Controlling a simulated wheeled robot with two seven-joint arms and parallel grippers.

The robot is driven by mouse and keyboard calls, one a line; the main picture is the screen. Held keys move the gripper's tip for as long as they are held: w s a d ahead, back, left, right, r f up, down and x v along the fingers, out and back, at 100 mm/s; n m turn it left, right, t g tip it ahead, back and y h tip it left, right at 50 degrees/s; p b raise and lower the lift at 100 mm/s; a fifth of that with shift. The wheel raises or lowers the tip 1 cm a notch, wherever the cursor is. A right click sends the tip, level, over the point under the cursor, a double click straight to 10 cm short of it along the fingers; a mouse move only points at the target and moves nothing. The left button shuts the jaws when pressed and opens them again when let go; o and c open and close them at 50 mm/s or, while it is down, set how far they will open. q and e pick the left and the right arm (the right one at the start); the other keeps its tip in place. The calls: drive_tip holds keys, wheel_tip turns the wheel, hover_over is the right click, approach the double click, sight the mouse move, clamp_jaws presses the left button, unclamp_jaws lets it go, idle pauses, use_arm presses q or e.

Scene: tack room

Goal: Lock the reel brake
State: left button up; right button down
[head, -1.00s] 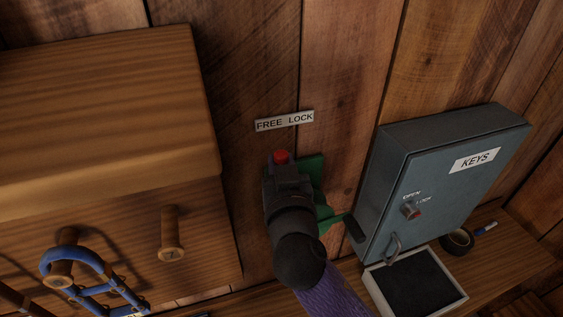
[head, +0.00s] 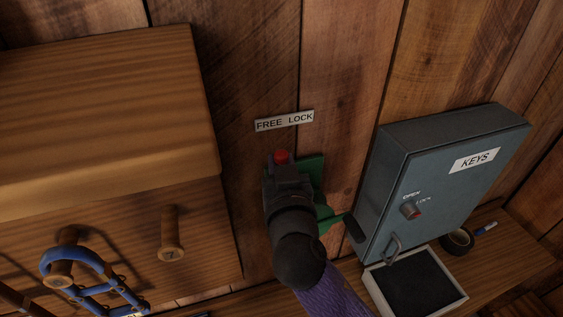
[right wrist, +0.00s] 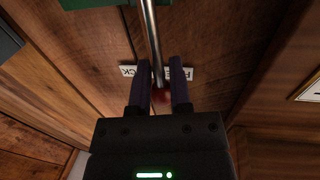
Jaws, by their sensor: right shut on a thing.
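The green reel (head: 312,172) is on the plank wall, mostly hidden behind my right arm in the head view. Its brake lever is a thin metal rod (right wrist: 150,35) with a red knob (head: 281,157); the knob also shows in the right wrist view (right wrist: 160,97). My right gripper (right wrist: 161,68) is shut on the lever, with a dark finger on each side of the rod. A white FREE LOCK label (head: 285,121) is on the wall just above the knob. In the right wrist view the lever crosses in front of the label's middle. My left gripper is out of view.
A grey-blue KEYS cabinet (head: 440,190) stands close to the right of my arm. Below it are a dark-lined tray (head: 416,284) and a tape roll (head: 457,241) on a bench. At left is a wooden box (head: 100,110), with pegs (head: 171,235) and a blue halter (head: 85,260) below.

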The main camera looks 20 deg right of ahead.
drive_tip(key=shift+d+r, duration=0.1)
drive_tip(key=shift+r, duration=0.25)
drive_tip(key=shift+d+m, duration=0.5)
drive_tip(key=shift+m, duration=0.5)
drive_tip(key=shift+d+m+p, duration=0.3)
drive_tip(key=shift+d+m, duration=0.1)
drive_tip(key=shift+m, duration=0.3)
drive_tip(key=d+m+p, duration=0.1)
drive_tip(key=f+m+g, duration=0.1)
drive_tip(key=m, duration=0.1)
drive_tip(key=shift+w+d+p, duration=0.1)
drive_tip(key=shift+d+p, duration=0.25)
drive_tip(key=shift+p, duration=0.05)
drive_tip(key=shift+d+f+m+y+p, duration=0.3)
drive_tip(key=shift+m+y, duration=0.1)
drive_tip(key=shift+m, duration=0.1)
